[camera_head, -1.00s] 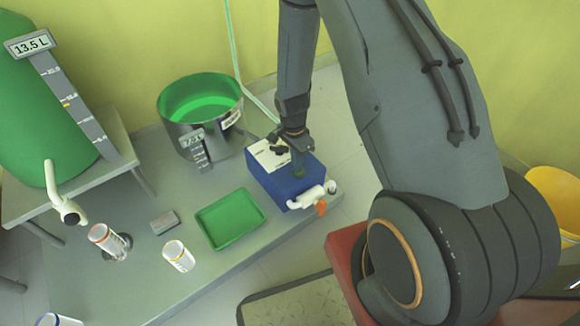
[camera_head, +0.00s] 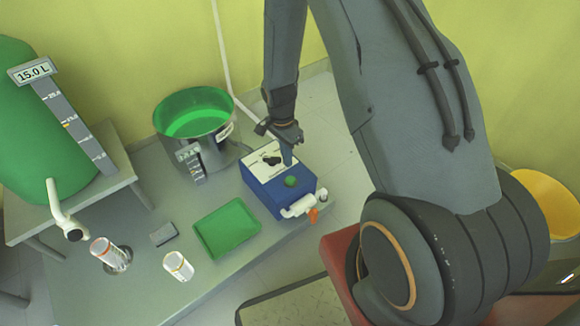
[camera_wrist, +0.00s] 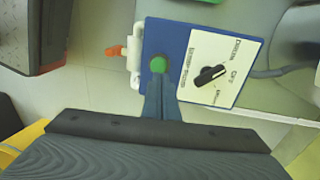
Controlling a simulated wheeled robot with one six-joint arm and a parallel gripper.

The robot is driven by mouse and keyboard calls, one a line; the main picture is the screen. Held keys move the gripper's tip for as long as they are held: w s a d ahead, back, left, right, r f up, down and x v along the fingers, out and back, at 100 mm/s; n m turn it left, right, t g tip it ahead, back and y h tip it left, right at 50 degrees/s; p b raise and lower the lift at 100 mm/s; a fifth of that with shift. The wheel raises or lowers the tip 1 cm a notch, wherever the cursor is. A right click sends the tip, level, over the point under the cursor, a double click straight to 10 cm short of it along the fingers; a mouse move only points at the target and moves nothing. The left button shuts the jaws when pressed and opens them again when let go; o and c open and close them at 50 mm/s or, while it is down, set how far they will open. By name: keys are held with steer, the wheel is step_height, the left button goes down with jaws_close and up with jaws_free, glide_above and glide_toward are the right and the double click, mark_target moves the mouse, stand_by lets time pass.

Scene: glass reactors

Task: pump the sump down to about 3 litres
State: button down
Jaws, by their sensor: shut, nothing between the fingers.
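The sump looks to be the metal pot (camera_head: 215,153) with green liquid (camera_head: 200,116) in it; its small level display (camera_head: 188,151) is too blurred to read. The blue pump box (camera_head: 265,197) stands right of it, with a white top panel (camera_head: 262,164), a black knob (camera_head: 271,160) and a green button (camera_head: 291,181). In the wrist view, the knob (camera_wrist: 210,75) sits beside the labels DRAIN and OFF; its exact setting is hard to tell.
A large green tank (camera_head: 40,130) at the left reads 15.0 L. A white spout (camera_head: 62,212) hangs at its foot. A white valve with an orange tip (camera_head: 313,214) sticks out from the box.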

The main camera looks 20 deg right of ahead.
steer(key=shift+w+a+r+p, duration=0.1)
steer(key=shift+r+p, duration=0.1)
steer(key=shift+r, duration=0.7)
steer(key=shift+w+d+r+p, duration=0.1)
steer(key=shift+w+r+p, duration=0.1)
steer(key=shift+r, duration=0.7)
steer(key=shift+w+a+r+p, duration=0.1)
steer(key=shift+r+p, duration=0.1)
steer(key=shift+r, duration=0.7)
